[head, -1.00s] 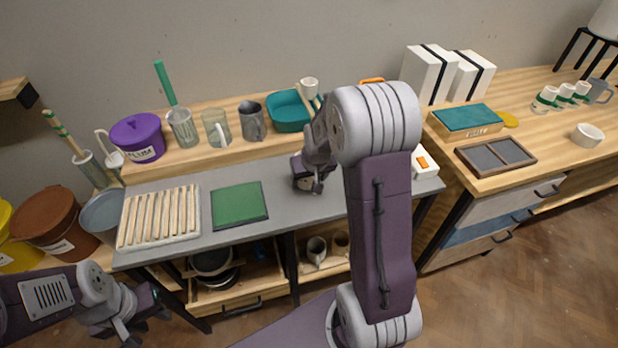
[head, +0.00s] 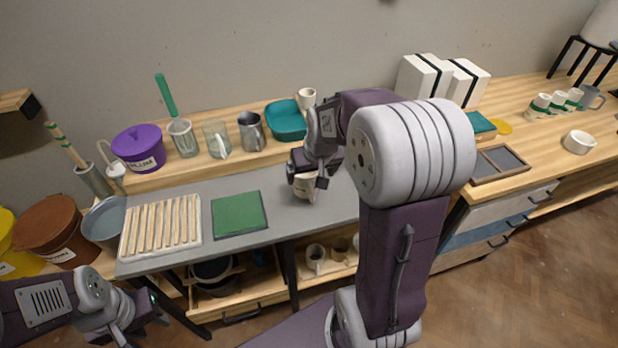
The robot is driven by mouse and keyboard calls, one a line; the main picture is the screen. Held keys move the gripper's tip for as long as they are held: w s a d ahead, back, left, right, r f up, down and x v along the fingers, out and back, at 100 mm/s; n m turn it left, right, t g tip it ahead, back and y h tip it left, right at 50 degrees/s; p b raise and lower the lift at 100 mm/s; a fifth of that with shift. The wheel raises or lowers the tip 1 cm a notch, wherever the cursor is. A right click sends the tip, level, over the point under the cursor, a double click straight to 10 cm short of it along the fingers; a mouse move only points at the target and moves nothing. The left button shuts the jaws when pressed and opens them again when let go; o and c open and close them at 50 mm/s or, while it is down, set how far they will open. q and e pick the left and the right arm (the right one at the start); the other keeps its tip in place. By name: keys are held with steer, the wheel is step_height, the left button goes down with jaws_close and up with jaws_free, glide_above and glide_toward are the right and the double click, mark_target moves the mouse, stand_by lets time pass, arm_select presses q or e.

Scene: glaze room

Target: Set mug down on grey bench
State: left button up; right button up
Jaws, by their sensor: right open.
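A cream mug (head: 301,192) is at the grey bench (head: 285,222), right of the green mat. My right gripper (head: 313,183) is open right at the mug and covers much of it. The mug looks upright and seems to rest on the bench, but its base and any contact with the fingers are hard to make out. My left gripper (head: 132,322) is low at the left, away from the bench, and its fingers are not clear.
On the bench lie a slatted rack (head: 160,228) and a green mat (head: 239,214). Behind stand a purple tub (head: 139,152), several cups and a teal basin (head: 288,124). Mugs (head: 315,257) sit on the shelf below. My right arm hides the bench's right end.

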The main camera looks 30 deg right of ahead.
steer(key=shift+v, duration=0.8)
steer(key=s+a+f+n+g+y, duration=0.1)
steer(key=s+a+f+n+g, duration=0.1)
steer(key=s+a+f, duration=0.7)
steer(key=s+a+g, duration=0.1)
steer(key=s, duration=0.3)
steer(key=shift+a+n, duration=0.3)
steer(key=shift+a, duration=0.05)
